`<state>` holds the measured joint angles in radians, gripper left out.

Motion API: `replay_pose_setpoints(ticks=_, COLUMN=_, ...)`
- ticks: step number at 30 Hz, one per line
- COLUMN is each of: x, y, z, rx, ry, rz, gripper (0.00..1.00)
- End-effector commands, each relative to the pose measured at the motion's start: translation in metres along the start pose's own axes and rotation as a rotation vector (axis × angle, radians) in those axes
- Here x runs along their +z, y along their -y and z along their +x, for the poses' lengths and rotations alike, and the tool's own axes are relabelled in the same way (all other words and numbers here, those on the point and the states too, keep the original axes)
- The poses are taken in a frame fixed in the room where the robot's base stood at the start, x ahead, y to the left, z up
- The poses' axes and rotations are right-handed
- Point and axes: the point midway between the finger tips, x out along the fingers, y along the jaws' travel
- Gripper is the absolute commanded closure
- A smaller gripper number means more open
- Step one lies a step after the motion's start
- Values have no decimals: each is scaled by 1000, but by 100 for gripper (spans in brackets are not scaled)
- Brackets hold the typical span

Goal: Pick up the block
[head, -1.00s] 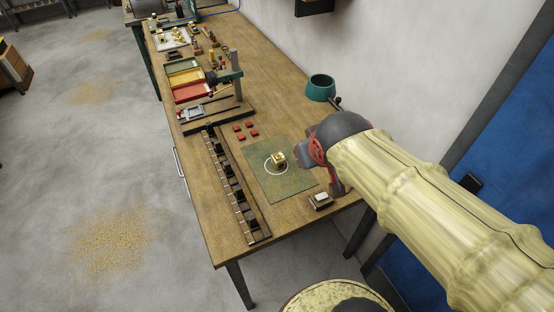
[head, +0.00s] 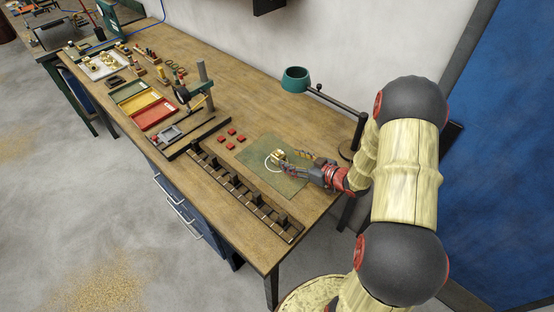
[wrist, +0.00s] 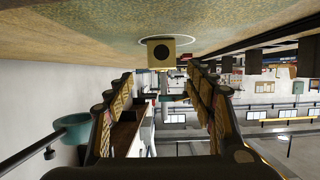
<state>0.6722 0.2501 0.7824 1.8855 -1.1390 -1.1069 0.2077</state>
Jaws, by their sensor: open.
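The block (head: 278,156) is a small brass cube on a green mat (head: 262,148), at a white ring drawn there. In the wrist view the block (wrist: 161,52) shows a dark round hole in its near face, and the mat lies at the top of the picture. My gripper (head: 293,163) is low over the mat, just right of the block in the head view. In the wrist view its open fingers (wrist: 160,76) spread to either side, with the block ahead, roughly centred between their tips. Nothing is held.
Several red pieces (head: 230,135) lie left of the mat. A dark slotted rail (head: 240,191) runs along the front edge. A drill stand (head: 205,85) and coloured trays (head: 150,108) stand farther left.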

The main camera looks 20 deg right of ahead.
Motion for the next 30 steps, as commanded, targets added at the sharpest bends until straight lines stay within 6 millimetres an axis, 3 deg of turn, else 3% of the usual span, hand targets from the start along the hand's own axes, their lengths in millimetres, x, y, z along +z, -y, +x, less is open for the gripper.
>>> replay_pose_setpoints(ticks=13, x=1, y=3, z=35, rx=-12, ry=-12, rz=6, gripper=45)
replay_pose_setpoints(ticks=21, x=-1, y=4, z=73, rx=-12, ry=-12, rz=4, gripper=45)
replay_pose_setpoints(ticks=30, x=-2, y=3, z=78, rx=-9, ry=-11, rz=6, gripper=47)
